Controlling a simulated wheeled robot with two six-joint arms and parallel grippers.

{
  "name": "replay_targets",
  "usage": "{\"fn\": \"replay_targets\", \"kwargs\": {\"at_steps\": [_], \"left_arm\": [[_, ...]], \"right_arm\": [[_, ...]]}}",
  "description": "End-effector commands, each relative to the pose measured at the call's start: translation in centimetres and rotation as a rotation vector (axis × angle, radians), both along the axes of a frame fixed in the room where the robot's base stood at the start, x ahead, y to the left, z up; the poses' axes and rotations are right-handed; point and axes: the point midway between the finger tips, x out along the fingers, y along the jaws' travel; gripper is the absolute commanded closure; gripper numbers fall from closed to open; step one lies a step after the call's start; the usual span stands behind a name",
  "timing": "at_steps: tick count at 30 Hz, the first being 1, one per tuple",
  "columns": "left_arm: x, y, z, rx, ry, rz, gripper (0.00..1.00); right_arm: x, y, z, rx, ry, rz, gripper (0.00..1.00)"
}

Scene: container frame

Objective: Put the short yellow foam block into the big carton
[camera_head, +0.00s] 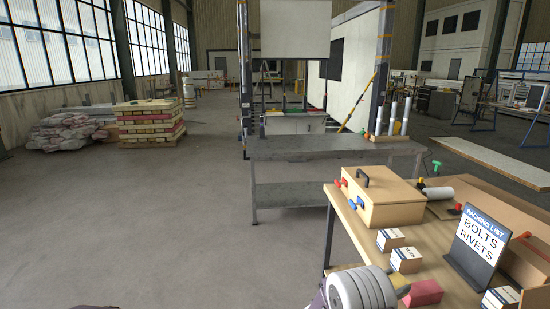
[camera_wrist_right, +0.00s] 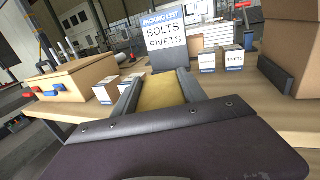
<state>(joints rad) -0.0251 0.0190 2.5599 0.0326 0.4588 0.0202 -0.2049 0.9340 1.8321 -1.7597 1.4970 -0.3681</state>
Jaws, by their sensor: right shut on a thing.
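The short yellow foam block (camera_wrist_right: 160,92) is between the two fingers of my right gripper (camera_wrist_right: 157,88) in the right wrist view. The block's far end and underside are hidden. A large brown carton (camera_wrist_right: 290,40) stands at the right of the right wrist view, apart from the gripper; its inside is not visible. My left gripper is not in view.
A packing list sign (camera_head: 480,240) reading bolts and rivets stands on the wooden bench (camera_head: 440,252). Small white-and-brown boxes (camera_head: 406,260) stand around it. A red block (camera_head: 424,293) is beside the gripper. A wooden toolbox (camera_head: 385,203) sits further back.

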Motion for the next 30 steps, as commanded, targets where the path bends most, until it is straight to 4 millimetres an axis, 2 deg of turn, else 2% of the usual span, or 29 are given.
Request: {"fn": "replay_targets", "kwargs": {"at_steps": [1,4,7,9,12,15,18,21,25,30], "left_arm": [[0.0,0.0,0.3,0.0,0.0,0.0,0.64],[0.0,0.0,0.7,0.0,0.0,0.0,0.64],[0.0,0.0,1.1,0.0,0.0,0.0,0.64],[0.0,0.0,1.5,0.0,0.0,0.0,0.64],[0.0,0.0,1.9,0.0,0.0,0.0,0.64],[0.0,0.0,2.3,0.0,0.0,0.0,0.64],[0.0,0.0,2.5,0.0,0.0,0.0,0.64],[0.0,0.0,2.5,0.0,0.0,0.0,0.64],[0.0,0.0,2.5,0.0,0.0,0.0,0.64],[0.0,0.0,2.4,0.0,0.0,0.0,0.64]], "right_arm": [[0.1,1.8,-0.7,-0.002,0.007,0.037,0.88],[-0.1,5.3,-2.4,-0.003,0.007,0.105,0.88],[-1.1,9.4,-4.5,-0.003,0.009,0.185,0.88],[-2.5,12.2,-6.0,-0.005,0.009,0.24,0.88],[-5.1,15.4,-8.1,-0.005,0.009,0.306,0.88],[-8.1,17.2,-9.6,-0.007,0.007,0.349,0.88],[-10.9,17.5,-10.3,-0.006,0.005,0.36,0.88],[-12.8,16.3,-10.5,-0.004,0.001,0.326,0.88],[-14.0,15.0,-10.0,-0.001,-0.001,0.279,0.88],[-14.3,14.7,-9.8,0.0,-0.001,0.262,0.88]]}}
